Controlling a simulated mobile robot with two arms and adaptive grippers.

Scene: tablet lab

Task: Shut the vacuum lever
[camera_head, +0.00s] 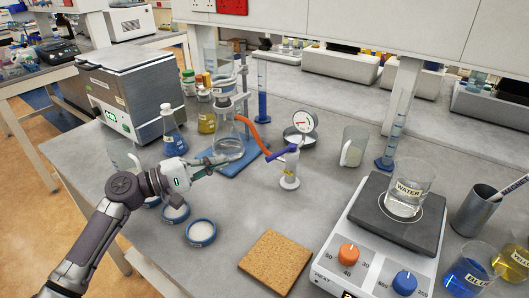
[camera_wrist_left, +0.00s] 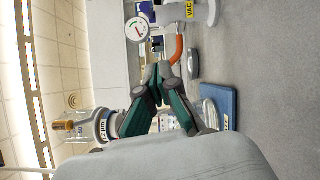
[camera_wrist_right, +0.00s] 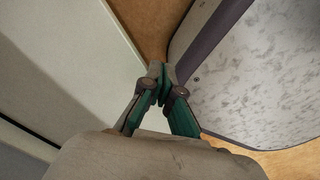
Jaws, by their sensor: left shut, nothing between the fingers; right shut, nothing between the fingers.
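The vacuum lever (camera_head: 281,153) is a blue bar on top of a white post (camera_head: 289,172) on the bench, with a round gauge (camera_head: 304,121) beside it. An orange hose (camera_head: 252,134) runs from the flask (camera_head: 228,146) to the post. In the left wrist view the post's base (camera_wrist_left: 204,12) has a yellow VAC label, and the gauge (camera_wrist_left: 137,28) shows; the lever is not clear there. My left gripper (camera_head: 236,155) is shut and empty, left of the lever and in front of the flask. My right gripper (camera_wrist_right: 157,70) is shut and empty, away from the lever.
The flask stands on a blue stand base (camera_head: 236,163). White-filled dishes (camera_head: 201,232) lie near my left arm. A cork mat (camera_head: 275,262) and a hotplate (camera_head: 392,240) with a WATER beaker (camera_head: 408,190) are in front.

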